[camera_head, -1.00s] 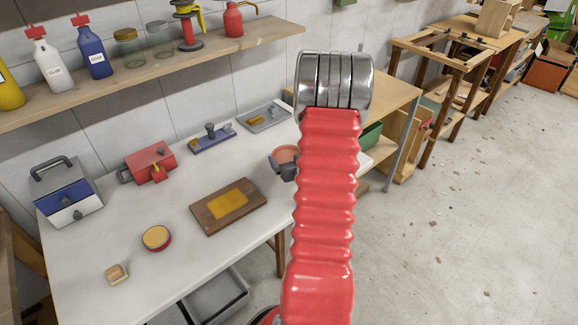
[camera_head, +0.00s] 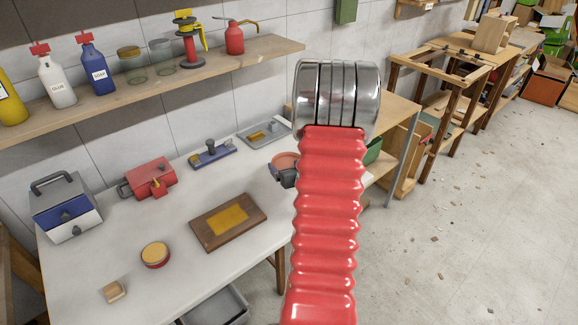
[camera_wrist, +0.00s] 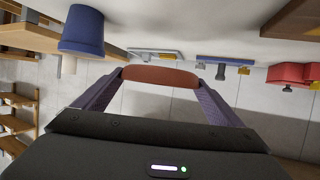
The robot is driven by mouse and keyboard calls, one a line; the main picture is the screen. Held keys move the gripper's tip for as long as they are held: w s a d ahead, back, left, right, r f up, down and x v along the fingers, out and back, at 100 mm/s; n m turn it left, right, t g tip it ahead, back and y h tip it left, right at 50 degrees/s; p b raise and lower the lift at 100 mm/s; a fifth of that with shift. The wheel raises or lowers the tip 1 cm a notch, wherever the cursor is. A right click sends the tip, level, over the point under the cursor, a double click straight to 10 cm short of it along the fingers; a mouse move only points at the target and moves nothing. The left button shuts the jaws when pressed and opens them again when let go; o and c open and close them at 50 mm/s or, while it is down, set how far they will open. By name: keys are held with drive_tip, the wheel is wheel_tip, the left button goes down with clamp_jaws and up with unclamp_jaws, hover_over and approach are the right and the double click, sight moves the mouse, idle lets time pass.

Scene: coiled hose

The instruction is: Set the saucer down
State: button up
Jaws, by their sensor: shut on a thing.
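The saucer (camera_head: 287,158) is terracotta-coloured and shows just left of my arm, over the right part of the white table (camera_head: 130,215). My gripper (camera_head: 284,175) is shut on it; its dark jaw shows below the saucer. In the wrist view, which is upside down, the saucer (camera_wrist: 160,77) spans between my two purple-grey fingers, seen nearly edge-on. It appears to be held above the tabletop, but the height is hard to tell. My red arm hides part of the saucer and the table's right end in the head view.
A blue pot (camera_wrist: 82,30) stands near the saucer in the wrist view. A grey metal tray (camera_head: 264,132), a blue plane (camera_head: 212,153), a red tool (camera_head: 150,178) and a framed wooden board (camera_head: 228,222) lie on the table.

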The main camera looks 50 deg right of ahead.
drive_tip(key=shift+w+a, duration=0.1)
drive_tip(key=w+a+r+n+t+y, duration=0.1)
drive_tip(key=w+a+r+n+y, duration=0.15)
drive_tip(key=w+a, duration=0.75)
drive_tip(key=w+a+r+n+t+y, duration=0.1)
drive_tip(key=w+a+r, duration=0.35)
drive_tip(key=a, duration=0.95)
drive_tip(key=w+a+r+n+y, duration=0.1)
drive_tip(key=w+a+y, duration=0.1)
drive_tip(key=a, duration=1)
drive_tip(key=w+a+r+n+y, duration=0.1)
drive_tip(key=a+n+y, duration=0.1)
drive_tip(key=a, duration=1.1)
drive_tip(key=shift+w+a+r, duration=0.15)
drive_tip(key=shift+w+a, duration=0.15)
drive_tip(key=shift+w, duration=0.05)
drive_tip(key=shift+d, duration=0.1)
